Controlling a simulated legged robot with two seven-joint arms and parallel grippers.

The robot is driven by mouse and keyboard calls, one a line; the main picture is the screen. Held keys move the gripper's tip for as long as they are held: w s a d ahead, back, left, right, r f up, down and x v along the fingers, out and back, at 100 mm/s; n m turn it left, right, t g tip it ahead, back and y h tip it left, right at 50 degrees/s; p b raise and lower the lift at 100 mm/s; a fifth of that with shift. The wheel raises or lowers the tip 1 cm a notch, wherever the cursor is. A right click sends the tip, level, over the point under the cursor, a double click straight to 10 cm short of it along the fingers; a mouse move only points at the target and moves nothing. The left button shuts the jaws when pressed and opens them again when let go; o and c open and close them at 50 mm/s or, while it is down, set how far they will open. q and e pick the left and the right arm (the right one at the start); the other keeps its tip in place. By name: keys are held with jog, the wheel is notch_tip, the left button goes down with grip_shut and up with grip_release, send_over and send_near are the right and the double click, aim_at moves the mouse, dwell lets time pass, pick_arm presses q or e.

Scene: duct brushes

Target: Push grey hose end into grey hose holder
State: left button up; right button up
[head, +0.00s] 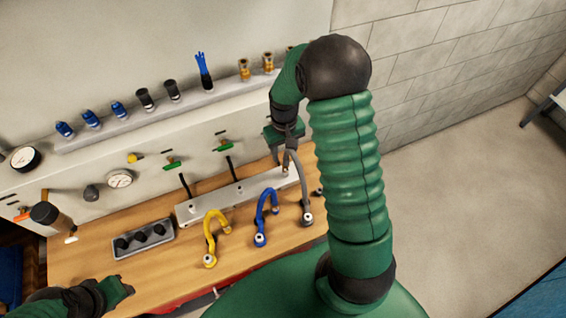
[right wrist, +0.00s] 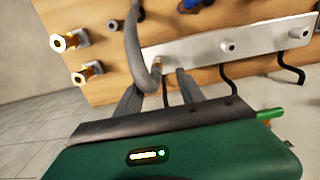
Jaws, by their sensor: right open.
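The grey hose (head: 305,185) stands as an arch at the right of the wooden table. Its near end rests at a round fitting, and its other end is by the right end of the silver holder bar (head: 235,197). My right gripper (head: 287,158) is open over that end. In the right wrist view the grey hose (right wrist: 134,45) bends down between the two spread fingers (right wrist: 158,92), and its end is close to the bar's socket. I cannot tell whether it is fully seated. My left gripper (head: 122,286) is low at the left, away from the hose; its jaws are unclear.
A yellow hose (head: 210,235) and a blue hose (head: 262,212) arch in front of the bar. A grey tray (head: 145,240) with black parts lies left of it. A shelf (head: 185,102) of fittings and a panel with gauges and green valves stand behind.

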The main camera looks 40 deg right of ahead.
aim_at(285, 166)
jog(key=shift+w+f+b, duration=0.15)
jog(key=shift+f+b, duration=0.45)
jog(key=shift+f, duration=0.3)
jog(key=f+b, duration=0.1)
jog(key=d+f+b, duration=0.1)
jog(key=f, duration=0.1)
jog(key=d+f+b, duration=0.1)
jog(key=f+b, duration=0.1)
jog(key=shift+f, duration=0.2)
jog(key=shift+a+f+b, duration=0.3)
jog(key=shift+f+b, duration=0.25)
jog(key=shift+f, duration=0.35)
jog(key=shift+a+f, duration=0.2)
jog(key=shift+a, duration=0.3)
jog(key=shift+d, duration=0.4)
jog(key=shift+a, duration=0.35)
jog(key=shift+d, duration=0.1)
